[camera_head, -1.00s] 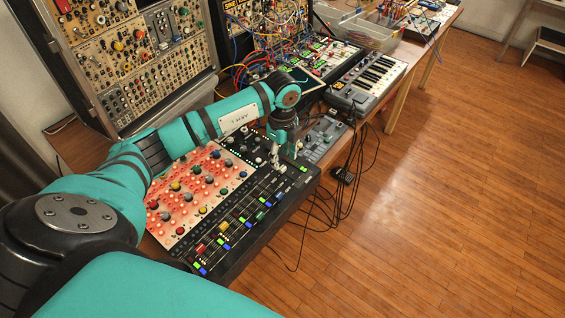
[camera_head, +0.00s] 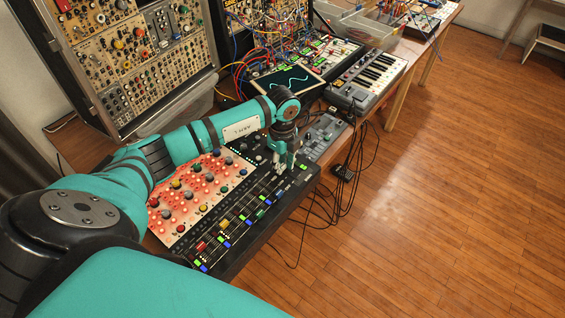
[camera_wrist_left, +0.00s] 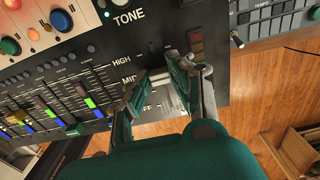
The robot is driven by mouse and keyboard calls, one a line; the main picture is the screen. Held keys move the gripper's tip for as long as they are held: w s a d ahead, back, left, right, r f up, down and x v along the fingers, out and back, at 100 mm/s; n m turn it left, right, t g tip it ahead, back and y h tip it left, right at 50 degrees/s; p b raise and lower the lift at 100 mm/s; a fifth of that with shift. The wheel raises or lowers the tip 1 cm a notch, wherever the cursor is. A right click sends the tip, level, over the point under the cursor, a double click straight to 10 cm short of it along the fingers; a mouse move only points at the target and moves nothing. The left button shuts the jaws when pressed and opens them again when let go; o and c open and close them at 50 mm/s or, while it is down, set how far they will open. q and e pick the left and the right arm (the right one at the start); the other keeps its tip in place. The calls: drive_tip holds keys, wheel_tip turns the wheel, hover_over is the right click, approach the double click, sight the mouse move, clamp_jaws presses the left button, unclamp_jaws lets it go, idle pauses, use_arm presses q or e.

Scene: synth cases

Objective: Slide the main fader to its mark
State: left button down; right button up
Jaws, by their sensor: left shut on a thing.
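The mixing console (camera_head: 262,238) lies on the bench, with a red-lit knob field and a row of faders. My left gripper (camera_head: 283,168) is over its far right part, fingers pointing down. In the left wrist view the gripper (camera_wrist_left: 156,84) is shut on the main fader's cap, which the fingers mostly hide. The console panel (camera_wrist_left: 105,52) shows the words TONE, HIGH and MID beside that fader; a lower label is partly covered by a finger. I cannot tell exactly which label the cap lines up with. My right gripper is not in view.
Smaller faders with coloured caps (camera_wrist_left: 88,102) run along the console beside the gripper. A small grey device (camera_head: 325,138) and a keyboard (camera_head: 368,80) stand beyond it. A screen (camera_head: 290,82) is behind my wrist.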

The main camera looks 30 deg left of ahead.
sight(298, 179)
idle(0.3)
use_arm(q)
drive_tip(key=d, duration=0.2)
drive_tip(key=d+p, duration=0.1)
drive_tip(key=d, duration=0.2)
drive_tip(key=shift+s+d, duration=0.2)
drive_tip(key=shift+d, duration=0.05)
drive_tip(key=c, duration=1.2)
unclamp_jaws()
drive_tip(key=shift+o, duration=0.2)
drive_tip(key=shift+r, duration=0.25)
wheel_tip(298, 179, up, 12)
drive_tip(key=shift+f, duration=0.15)
